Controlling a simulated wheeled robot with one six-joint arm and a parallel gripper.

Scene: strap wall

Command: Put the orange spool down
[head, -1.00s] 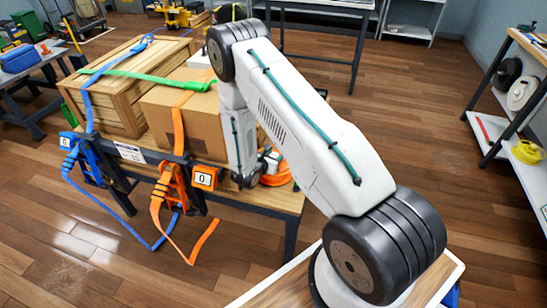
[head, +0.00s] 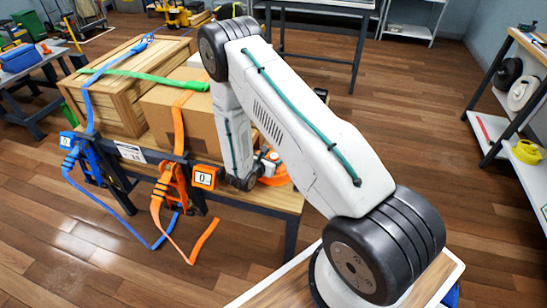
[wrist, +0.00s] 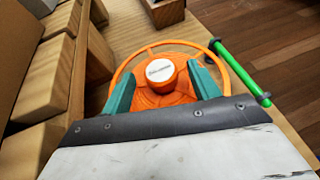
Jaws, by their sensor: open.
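The orange spool (wrist: 150,100) lies on the wooden bench top in the wrist view, with a thin orange ring rim and a raised hub bearing a white label. My gripper (wrist: 162,76) is open, its two teal fingers on either side of the hub with a gap visible at each side. In the head view, part of the orange spool (head: 278,176) shows at the bench's right end, beside the lower end of my arm. My gripper is mostly hidden there behind my arm.
A cardboard box (head: 185,125) under an orange strap and a wooden crate (head: 125,85) stand left of the spool. Blue and orange ratchets (head: 170,190) hang at the bench front. A green rod (wrist: 238,68) lies right of the spool, near the bench edge.

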